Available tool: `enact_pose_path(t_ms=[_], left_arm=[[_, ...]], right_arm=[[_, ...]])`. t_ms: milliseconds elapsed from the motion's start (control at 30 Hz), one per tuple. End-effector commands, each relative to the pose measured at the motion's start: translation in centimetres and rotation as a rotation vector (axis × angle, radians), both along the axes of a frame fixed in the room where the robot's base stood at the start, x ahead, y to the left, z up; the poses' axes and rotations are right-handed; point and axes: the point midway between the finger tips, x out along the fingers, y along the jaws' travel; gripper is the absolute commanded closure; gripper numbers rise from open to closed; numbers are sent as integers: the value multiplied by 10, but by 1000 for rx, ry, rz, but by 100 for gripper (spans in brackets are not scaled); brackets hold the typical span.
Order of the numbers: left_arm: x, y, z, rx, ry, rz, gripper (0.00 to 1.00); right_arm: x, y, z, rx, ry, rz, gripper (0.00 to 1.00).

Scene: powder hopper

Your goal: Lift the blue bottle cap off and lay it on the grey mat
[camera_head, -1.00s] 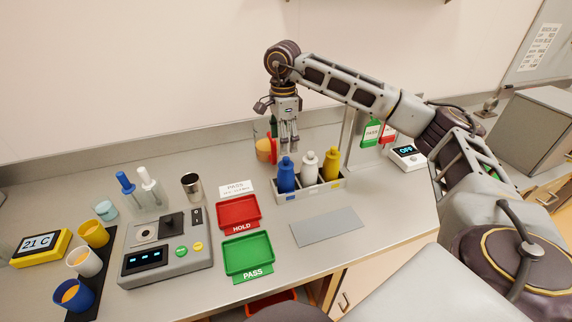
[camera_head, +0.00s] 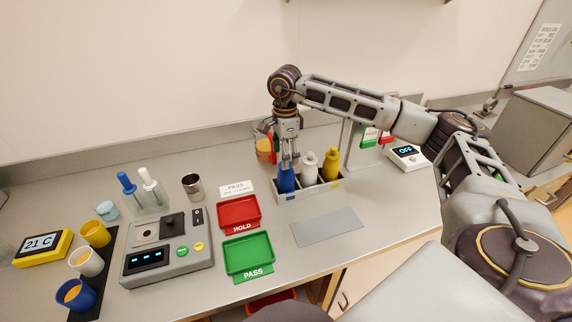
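The blue bottle (camera_head: 286,182) stands upright at the left end of a grey rack (camera_head: 312,190), beside a white bottle (camera_head: 309,169) and a yellow bottle (camera_head: 331,165). My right gripper (camera_head: 288,164) points down over the blue bottle, with its fingers at the height of the cap. The fingers cover the cap, and I cannot tell whether they are closed on it. The grey mat (camera_head: 326,228) lies flat and bare on the counter in front of the rack. My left gripper is not in view.
A red HOLD tray (camera_head: 239,213) and a green PASS tray (camera_head: 248,256) lie left of the mat. A grey device (camera_head: 166,253), several cups and a metal cup (camera_head: 192,187) stand further left. A display reading OFF (camera_head: 408,154) stands right of the rack.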

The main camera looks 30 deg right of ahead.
Motion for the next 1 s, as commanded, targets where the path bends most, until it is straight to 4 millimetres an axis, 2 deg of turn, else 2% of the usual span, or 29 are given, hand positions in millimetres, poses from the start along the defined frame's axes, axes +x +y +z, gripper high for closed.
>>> enact_pose_path(t_ms=[133,300,500,800,1000], left_arm=[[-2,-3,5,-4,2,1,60],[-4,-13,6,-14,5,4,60],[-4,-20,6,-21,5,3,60],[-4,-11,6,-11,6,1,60],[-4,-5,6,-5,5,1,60]], right_arm=[[-2,-2,-17,0,3,-1,31],[-2,-2,-28,0,0,-1,31],[-2,-2,-30,0,0,-1,31],[-2,-2,-30,0,0,-1,31],[-2,-2,-30,0,0,-1,57]])
